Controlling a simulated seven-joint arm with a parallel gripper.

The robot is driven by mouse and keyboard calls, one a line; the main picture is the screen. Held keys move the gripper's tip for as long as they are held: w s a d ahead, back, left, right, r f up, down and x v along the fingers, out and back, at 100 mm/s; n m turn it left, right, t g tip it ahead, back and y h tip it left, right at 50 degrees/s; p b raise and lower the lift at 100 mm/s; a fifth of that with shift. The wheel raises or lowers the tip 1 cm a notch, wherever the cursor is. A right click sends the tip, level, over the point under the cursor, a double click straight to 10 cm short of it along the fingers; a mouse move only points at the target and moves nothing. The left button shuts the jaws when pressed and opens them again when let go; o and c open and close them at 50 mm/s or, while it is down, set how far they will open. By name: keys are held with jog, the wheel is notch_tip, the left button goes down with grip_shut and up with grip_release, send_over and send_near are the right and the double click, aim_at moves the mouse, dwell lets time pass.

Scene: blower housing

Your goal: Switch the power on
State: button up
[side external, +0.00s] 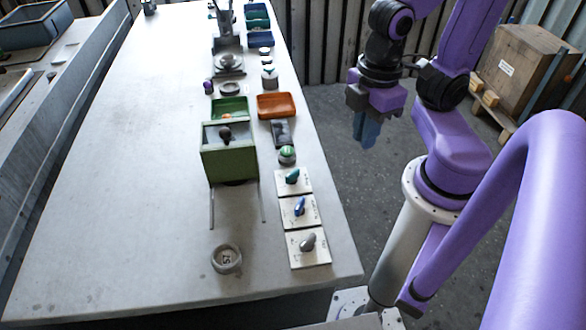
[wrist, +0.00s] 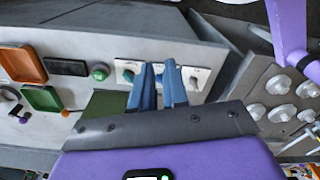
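Three rotary knobs on white plates line the table's right edge: a teal knob (side external: 292,176), a blue knob (side external: 299,206) and a grey knob (side external: 308,242). Behind them is a round green button (side external: 287,154), beside a dark panel (side external: 281,133). Plate markings are too small to read, and I cannot tell which is the power control. My gripper (side external: 367,130) hangs right of the table, clear of everything. In the wrist view its blue fingers (wrist: 159,66) are apart and empty, partly covering the middle plate. The teal knob (wrist: 128,75), grey knob (wrist: 194,82) and green button (wrist: 100,71) show there.
A green box-shaped housing (side external: 229,160) stands left of the controls, with a round dial (side external: 226,258) in front. An orange tray (side external: 276,105) and a green tray (side external: 230,107) lie behind. A wooden crate (side external: 527,72) stands on the floor. The table's left side is bare.

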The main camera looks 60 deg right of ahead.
jog(key=shift+o, duration=1)
jog(key=shift+w+a+f, duration=0.15)
jog(key=shift+w, duration=0.1)
jog(key=m, duration=1)
send_over(293, 172)
jog(key=f, duration=0.9)
jog(key=shift+s+f, duration=0.25)
jog(key=shift+f, duration=0.1)
jog(key=shift+w+f+m, duration=0.3)
jog(key=shift+w+f, duration=0.05)
jog(key=shift+f, duration=0.2)
jog(key=shift+s+f, duration=0.2)
jog(key=shift+f, duration=0.95)
jog(key=n, duration=0.3)
jog(key=shift+n, duration=0.4)
jog(key=n, duration=1)
jog(key=shift+w+f, duration=0.15)
jog(key=shift+f, duration=0.45)
